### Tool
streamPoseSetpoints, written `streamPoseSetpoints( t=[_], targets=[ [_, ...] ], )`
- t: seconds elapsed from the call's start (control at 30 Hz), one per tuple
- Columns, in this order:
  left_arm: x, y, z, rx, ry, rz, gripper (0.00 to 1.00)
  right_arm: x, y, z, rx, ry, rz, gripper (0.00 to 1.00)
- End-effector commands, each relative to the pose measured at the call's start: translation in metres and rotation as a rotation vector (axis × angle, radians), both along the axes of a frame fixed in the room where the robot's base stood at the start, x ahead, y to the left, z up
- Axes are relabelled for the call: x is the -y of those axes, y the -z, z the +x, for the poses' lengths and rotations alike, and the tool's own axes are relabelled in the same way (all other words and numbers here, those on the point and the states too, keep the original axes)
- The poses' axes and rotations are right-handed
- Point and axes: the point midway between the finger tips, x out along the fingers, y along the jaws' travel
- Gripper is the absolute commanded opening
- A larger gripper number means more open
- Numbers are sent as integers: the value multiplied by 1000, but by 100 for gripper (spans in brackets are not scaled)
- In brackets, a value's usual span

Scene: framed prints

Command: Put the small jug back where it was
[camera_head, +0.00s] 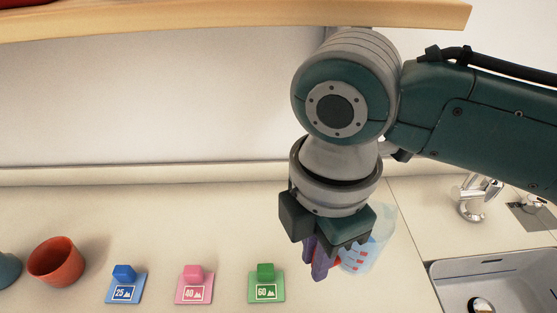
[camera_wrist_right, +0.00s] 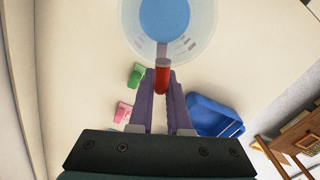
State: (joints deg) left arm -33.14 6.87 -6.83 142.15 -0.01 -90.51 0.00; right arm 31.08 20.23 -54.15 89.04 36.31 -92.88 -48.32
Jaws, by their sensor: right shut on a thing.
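The small jug (camera_head: 376,248) is clear, with red marks on its side, and looks bluish inside. It is partly hidden behind my right gripper (camera_head: 318,262) in the head view. In the right wrist view I look down into the jug (camera_wrist_right: 190,38), and its red handle (camera_wrist_right: 162,78) lies between the purple fingers of my right gripper (camera_wrist_right: 162,92). The fingers are shut on the handle. The jug is over the counter, left of the sink; I cannot tell whether its base touches. My left gripper is not in view.
Blue (camera_head: 124,287), pink (camera_head: 194,288) and green (camera_head: 266,286) number cards with small blocks stand along the counter. An orange cup (camera_head: 56,262) is at the left. A sink (camera_head: 480,272) and tap (camera_head: 474,198) are at right. A wooden shelf (camera_head: 220,18) hangs above.

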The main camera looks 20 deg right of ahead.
Motion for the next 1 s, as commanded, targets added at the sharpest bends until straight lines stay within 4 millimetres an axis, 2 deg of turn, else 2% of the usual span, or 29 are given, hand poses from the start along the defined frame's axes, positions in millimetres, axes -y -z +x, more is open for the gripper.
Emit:
streamPoseSetpoints(
  t=[0.4, 0.8, 0.83, 1.0],
  targets=[
    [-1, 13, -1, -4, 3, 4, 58, 0, 51, 0, 0, 0, -1, 0],
    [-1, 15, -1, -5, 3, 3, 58, 0, 55, 0, 1, 1, 0, 0],
    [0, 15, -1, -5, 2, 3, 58, 0, 55, 0, 1, 0, 0, 17],
    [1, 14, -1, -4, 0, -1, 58, 0, 55, 0, 1, 1, 0, 36]
  ],
)
